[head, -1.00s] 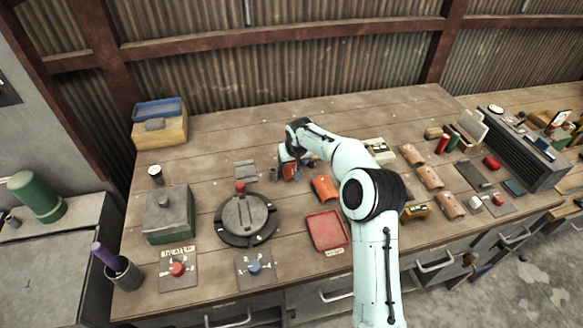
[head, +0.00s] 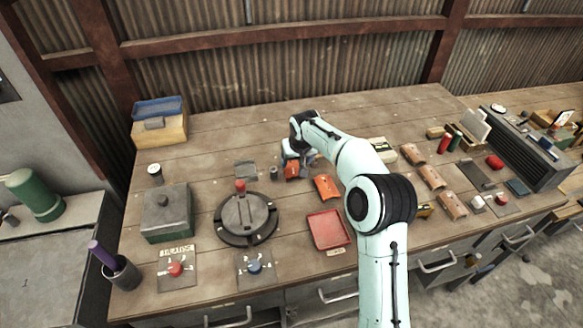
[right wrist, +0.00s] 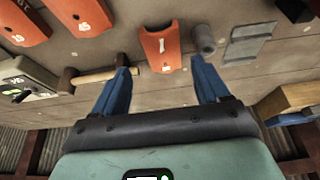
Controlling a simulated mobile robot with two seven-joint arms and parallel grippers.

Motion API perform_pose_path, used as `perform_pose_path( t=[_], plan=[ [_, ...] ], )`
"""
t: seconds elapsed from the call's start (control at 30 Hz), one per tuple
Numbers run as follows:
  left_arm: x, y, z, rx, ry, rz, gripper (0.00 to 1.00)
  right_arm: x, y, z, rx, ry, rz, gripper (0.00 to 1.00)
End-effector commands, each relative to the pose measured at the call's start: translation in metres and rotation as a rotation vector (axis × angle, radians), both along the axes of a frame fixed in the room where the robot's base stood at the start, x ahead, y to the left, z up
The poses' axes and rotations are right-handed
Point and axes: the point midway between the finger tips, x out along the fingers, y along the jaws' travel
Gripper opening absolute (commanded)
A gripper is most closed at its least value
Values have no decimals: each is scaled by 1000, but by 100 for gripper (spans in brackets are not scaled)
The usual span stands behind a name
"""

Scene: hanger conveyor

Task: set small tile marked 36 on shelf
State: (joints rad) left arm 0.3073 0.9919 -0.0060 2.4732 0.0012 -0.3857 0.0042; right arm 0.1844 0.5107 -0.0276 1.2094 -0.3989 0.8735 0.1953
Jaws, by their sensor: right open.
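No tile clearly reading 36 can be made out. An orange tile (right wrist: 160,45) with a white mark like a 1 lies on the bench, ahead of and between my open right fingers (right wrist: 161,68). It also shows in the head view (head: 292,171), just below my right gripper (head: 298,155). Two more orange tiles, one at the top left corner (right wrist: 24,22) and one beside it (right wrist: 78,16), carry white numbers hard to read. My right gripper is empty, its blue fingers apart. My left gripper is out of view. I cannot tell which surface is the shelf.
A grey cylinder (right wrist: 203,40) and a grey slotted plate (right wrist: 248,44) lie close to the orange tile. A wooden-handled tool (right wrist: 90,78) lies near the left finger. A round black fixture (head: 246,218) and red tray (head: 327,229) stand nearer the front. Clay-coloured tiles (head: 432,177) lie right.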

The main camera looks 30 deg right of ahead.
Motion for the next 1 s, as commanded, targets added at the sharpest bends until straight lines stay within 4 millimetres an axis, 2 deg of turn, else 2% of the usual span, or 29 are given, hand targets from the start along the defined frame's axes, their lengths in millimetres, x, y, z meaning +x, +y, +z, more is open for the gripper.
perform_pose_path(
  t=[0.1,0.33,0.6,0.73,0.93,1.0],
  plan=[
    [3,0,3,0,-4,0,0,8,-3,-17,-1,-1,-1,74],
    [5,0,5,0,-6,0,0,13,-4,-32,0,-1,0,74],
    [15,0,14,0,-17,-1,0,28,-6,-67,0,-2,-1,74],
    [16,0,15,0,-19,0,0,30,-7,-75,-1,-3,-1,74],
    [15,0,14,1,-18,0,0,30,-7,-76,-1,-3,-1,74],
    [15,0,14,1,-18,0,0,30,-7,-76,-1,-3,-1,52]
  ],
)
